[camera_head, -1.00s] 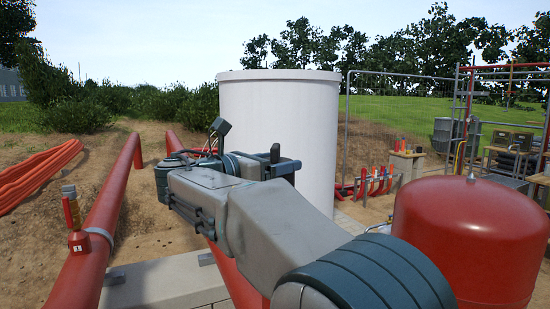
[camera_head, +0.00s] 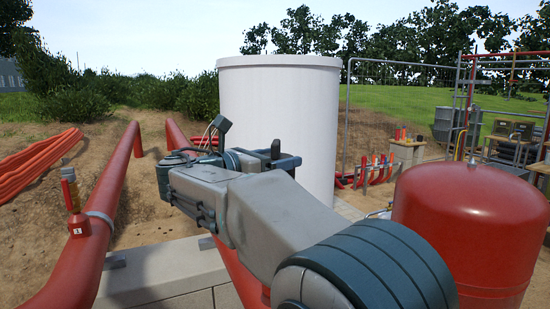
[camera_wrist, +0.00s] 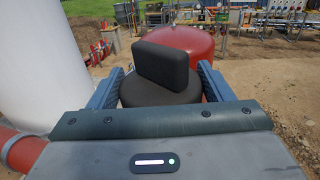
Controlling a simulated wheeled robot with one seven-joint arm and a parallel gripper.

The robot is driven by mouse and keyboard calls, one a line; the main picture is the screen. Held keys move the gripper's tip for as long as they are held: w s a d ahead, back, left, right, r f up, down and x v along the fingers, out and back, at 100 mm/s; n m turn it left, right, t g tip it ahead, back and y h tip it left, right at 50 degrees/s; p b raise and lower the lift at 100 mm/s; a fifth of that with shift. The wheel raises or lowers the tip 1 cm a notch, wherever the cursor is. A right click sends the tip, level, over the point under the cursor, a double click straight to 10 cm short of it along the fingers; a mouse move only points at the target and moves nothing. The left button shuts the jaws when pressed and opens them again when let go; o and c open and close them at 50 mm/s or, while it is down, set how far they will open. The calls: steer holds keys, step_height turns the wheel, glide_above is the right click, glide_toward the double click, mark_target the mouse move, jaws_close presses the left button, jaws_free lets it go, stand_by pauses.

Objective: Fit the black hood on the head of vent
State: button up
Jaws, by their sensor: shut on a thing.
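In the wrist view the black hood (camera_wrist: 162,62) sits between the two blue-grey fingers of my gripper (camera_wrist: 160,84), which is shut on it. The hood has a round black lower part with a flat upright tab, and its underside is hidden. A small red and brass fitting (camera_head: 75,212) with a white label stands upright on the left red pipe. It may be the vent, but I cannot tell for sure. My wrist and gripper are to its right, well apart from it.
A tall white tank (camera_head: 280,110) stands behind my arm. A big red vessel (camera_head: 470,225) is close on the right. The thick red pipe (camera_head: 108,205) runs along the left, with orange hoses (camera_head: 38,165) beyond it. Bare soil lies between the pipes.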

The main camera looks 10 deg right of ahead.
steer(key=shift+f+b, duration=1.05)
steer(key=shift+f, duration=1.1)
steer(key=shift+f+b, duration=1.15)
steer(key=shift+f, duration=1.05)
steer(key=o, duration=1.5)
steer(key=shift+r, duration=0.1)
steer(key=p+v, duration=0.2)
steer(key=v, duration=0.5)
